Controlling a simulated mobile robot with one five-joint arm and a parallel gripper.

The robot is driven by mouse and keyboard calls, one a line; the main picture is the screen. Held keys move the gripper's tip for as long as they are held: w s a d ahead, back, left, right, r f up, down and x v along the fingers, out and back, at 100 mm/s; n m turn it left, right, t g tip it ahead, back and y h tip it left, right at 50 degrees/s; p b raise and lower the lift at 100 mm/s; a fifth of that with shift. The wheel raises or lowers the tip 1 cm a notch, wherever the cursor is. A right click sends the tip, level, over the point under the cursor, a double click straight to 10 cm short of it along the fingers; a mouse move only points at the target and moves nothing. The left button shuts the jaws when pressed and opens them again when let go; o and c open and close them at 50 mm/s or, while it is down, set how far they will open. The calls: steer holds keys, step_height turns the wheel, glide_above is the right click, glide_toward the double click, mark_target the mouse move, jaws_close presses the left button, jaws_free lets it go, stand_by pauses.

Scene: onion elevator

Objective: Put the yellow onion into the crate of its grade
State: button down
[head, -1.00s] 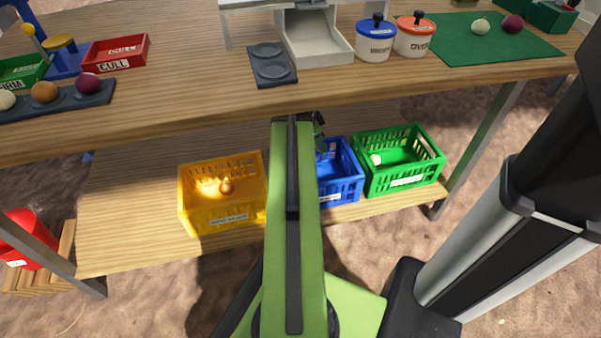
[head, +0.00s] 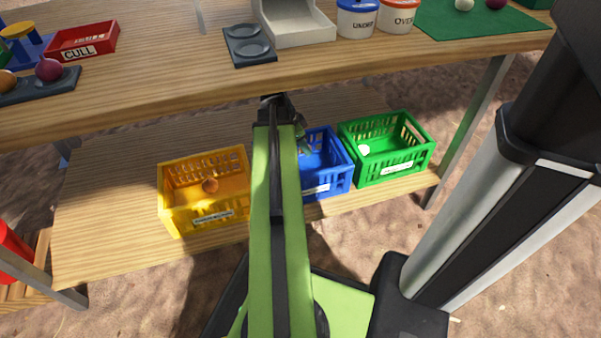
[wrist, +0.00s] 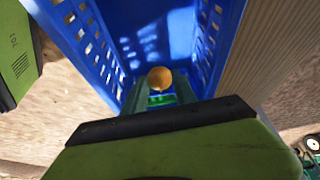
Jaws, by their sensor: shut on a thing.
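The yellow onion (wrist: 160,77) is at the tips of my gripper (wrist: 159,88) in the wrist view. My gripper is shut on it, over the blue crate (wrist: 93,38). The crate's slatted walls rise on both sides; I cannot tell how high the onion is above its floor. In the head view my arm hides the onion and most of my gripper. The blue crate (head: 341,181) stands on the lower shelf, its left part behind my arm. The yellow crate (head: 201,220) is to its left and the green crate (head: 402,168) to its right. Their label text is too small to read.
The wooden tabletop (head: 165,85) overhangs the shelf behind my arm. A red CULL tray (head: 83,40) stands on it. Bare shelf (head: 110,215) lies left of the yellow crate.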

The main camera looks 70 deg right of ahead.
steer(key=c, duration=0.9)
jaws_free()
steer(key=shift+r, duration=0.1)
steer(key=p+v, duration=0.7)
steer(key=shift+r, duration=0.2)
